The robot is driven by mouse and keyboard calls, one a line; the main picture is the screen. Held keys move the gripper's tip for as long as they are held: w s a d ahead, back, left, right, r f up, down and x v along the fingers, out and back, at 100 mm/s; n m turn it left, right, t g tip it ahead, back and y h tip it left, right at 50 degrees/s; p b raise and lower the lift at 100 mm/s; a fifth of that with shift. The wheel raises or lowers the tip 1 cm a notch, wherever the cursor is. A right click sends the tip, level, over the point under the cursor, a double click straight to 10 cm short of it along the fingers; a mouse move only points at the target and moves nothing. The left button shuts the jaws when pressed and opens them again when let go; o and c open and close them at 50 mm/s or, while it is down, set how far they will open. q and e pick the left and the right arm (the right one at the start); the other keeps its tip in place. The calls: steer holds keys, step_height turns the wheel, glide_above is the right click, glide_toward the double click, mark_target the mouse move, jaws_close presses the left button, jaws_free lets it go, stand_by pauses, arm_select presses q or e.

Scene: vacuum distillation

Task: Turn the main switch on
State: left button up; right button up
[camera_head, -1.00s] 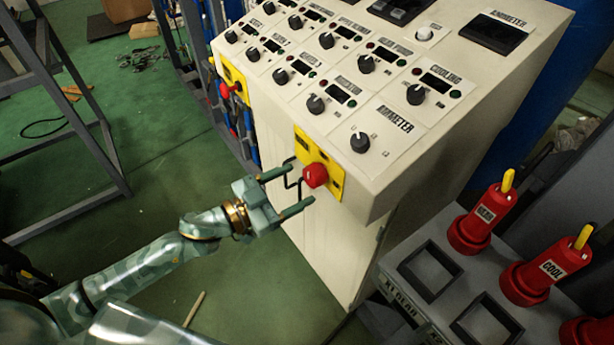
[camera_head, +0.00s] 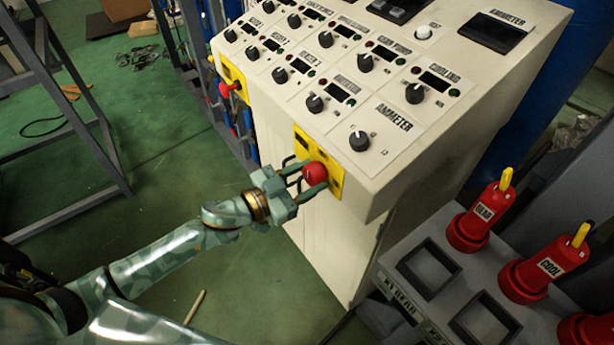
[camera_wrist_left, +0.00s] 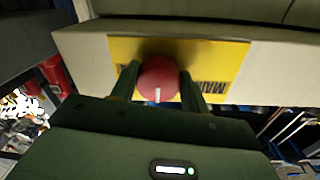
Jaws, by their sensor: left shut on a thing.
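The main switch is a round red knob (camera_head: 314,173) on a yellow plate (camera_head: 334,180) at the front corner of the cream control cabinet. My left gripper (camera_head: 308,178) has its two fingers on either side of the knob and is shut on it. In the left wrist view the red knob (camera_wrist_left: 157,78) sits between the fingertips (camera_wrist_left: 158,84), with a short white mark on its lower face. The yellow plate (camera_wrist_left: 215,60) behind it carries lettering that reads partly "MAIN". My right gripper is not in view.
The cabinet's sloped panel (camera_head: 400,150) carries several black knobs and small displays. Another red switch (camera_head: 228,89) on yellow is farther left. A grey stand (camera_head: 400,270) with red yellow-handled plugs (camera_head: 484,215) is at right. Green floor lies open left of the cabinet.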

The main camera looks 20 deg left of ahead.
arm_select(q)
steer(key=shift+m, duration=0.3)
steer(key=shift+r+m+p, duration=0.1)
steer(key=shift+m+p, duration=0.4)
steer(key=shift+m, duration=0.4)
steer(key=m, duration=0.2)
steer(key=shift+a+m+p, duration=0.1)
steer(key=shift+m+p, duration=0.2)
steer(key=shift+p, duration=0.05)
steer(key=m, duration=0.5)
steer(key=shift+r+y+p, duration=0.1)
steer(key=shift+y+p, duration=0.2)
steer(key=shift+p, duration=0.05)
steer(key=m, duration=0.3)
steer(key=shift+m, duration=2.2)
steer(key=o, duration=1)
steer(key=shift+r, duration=0.1)
